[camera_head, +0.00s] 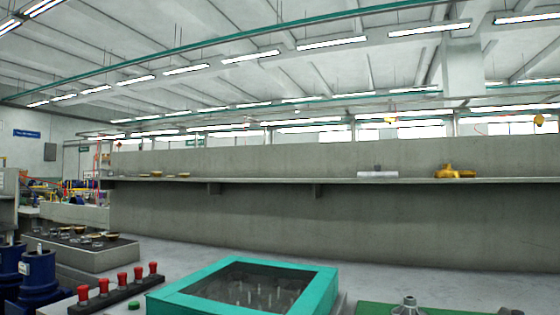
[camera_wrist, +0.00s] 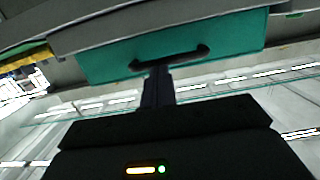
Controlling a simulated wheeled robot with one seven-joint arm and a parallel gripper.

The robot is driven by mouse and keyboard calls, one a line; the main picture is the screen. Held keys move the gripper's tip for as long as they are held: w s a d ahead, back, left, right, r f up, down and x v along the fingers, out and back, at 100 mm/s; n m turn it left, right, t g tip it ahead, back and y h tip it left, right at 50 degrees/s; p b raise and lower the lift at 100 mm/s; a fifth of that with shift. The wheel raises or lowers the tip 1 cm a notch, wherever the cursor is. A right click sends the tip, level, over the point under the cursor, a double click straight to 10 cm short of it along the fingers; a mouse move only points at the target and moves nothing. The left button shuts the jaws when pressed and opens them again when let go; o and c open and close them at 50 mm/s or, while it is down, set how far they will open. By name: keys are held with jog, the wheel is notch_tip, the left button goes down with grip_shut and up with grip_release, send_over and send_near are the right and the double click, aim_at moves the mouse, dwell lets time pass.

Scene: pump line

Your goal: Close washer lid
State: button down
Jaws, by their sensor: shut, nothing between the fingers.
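The washer lid (camera_head: 320,288) is a teal frame around a dark see-through window, low in the middle of the head view. It looks close to flat there; whether it is fully down I cannot tell. Upright thin shapes show dimly through the window. In the wrist view a teal panel (camera_wrist: 105,66) carries a black bar handle (camera_wrist: 190,55). My gripper (camera_wrist: 157,72) is shut and empty, its fingertips at the handle's middle in that view. Whether they touch it I cannot tell. My gripper is not in the head view.
Several red buttons (camera_head: 121,279) and a green button (camera_head: 134,304) stand left of the washer. Blue pump bodies (camera_head: 38,275) are at the far left. A green mat (camera_head: 375,309) with a metal part (camera_head: 408,305) lies right. A long shelf (camera_head: 270,181) with a yellow part (camera_head: 455,172) runs behind.

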jog(key=shift+w+d+f, duration=0.1)
jog(key=shift+w+f, duration=0.05)
jog(key=shift+f, duration=0.05)
jog(key=s+a+r+p, duration=0.5)
jog(key=s, duration=0.5)
dwell(0.3)
jog(key=shift+w, duration=0.15)
